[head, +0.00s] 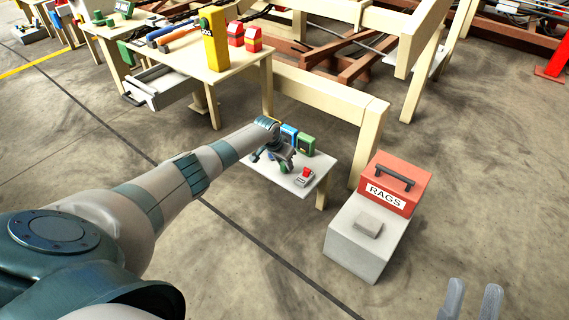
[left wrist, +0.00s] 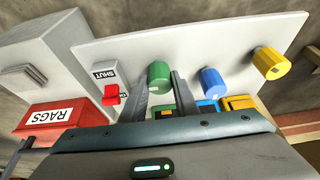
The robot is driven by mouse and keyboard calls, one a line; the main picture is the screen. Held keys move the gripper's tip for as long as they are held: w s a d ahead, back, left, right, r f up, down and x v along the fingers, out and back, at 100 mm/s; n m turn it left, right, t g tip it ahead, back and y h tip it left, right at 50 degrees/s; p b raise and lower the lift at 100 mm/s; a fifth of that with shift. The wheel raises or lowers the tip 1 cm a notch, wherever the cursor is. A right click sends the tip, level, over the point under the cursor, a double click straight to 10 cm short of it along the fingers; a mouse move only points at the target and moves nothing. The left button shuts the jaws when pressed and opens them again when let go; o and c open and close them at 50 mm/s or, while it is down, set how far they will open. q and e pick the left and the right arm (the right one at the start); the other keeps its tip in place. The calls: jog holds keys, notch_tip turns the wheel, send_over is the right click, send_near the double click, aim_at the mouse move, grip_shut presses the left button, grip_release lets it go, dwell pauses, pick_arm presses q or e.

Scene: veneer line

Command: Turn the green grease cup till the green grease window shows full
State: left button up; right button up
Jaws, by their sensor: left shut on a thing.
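The green grease cup (left wrist: 158,75) is a ridged round knob on a pale panel. My left gripper (left wrist: 163,88) is shut on it, one finger on each side, in the left wrist view. In the head view my left gripper (head: 285,166) reaches down over the small pale table and mostly hides the cup. A green box (head: 306,145) stands at the back of that table; no window reading is legible on it.
A blue cup (left wrist: 211,81) and a yellow cup (left wrist: 271,63) sit along the panel (left wrist: 190,42). A red switch (left wrist: 112,95) with a SHUT label is close beside my left finger. A red RAGS box (head: 397,183) on a grey block stands right of the table.

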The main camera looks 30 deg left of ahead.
aim_at(283, 164)
pick_arm(q)
jog(key=o, duration=1.1)
jog(key=shift+c, duration=0.2)
pick_arm(e)
jog(key=shift+f, duration=0.15)
pick_arm(q)
jog(key=shift+r, duration=0.2)
jog(key=shift+s+r+p, duration=0.25)
jog(key=shift+r+p, duration=0.2)
jog(key=shift+r, duration=0.1)
jog(key=shift+p+v, duration=0.5)
jog(key=shift+v, duration=0.45)
jog(key=p+v, duration=0.4)
jog(key=v, duration=1)
pick_arm(e)
notch_tip(283, 164, down, 19)
jog(key=w+g+h, duration=0.2)
jog(key=g+h, duration=0.1)
jog(key=g, duration=0.9)
jog(key=shift+w+h, duration=0.2)
jog(key=shift+h, duration=0.1)
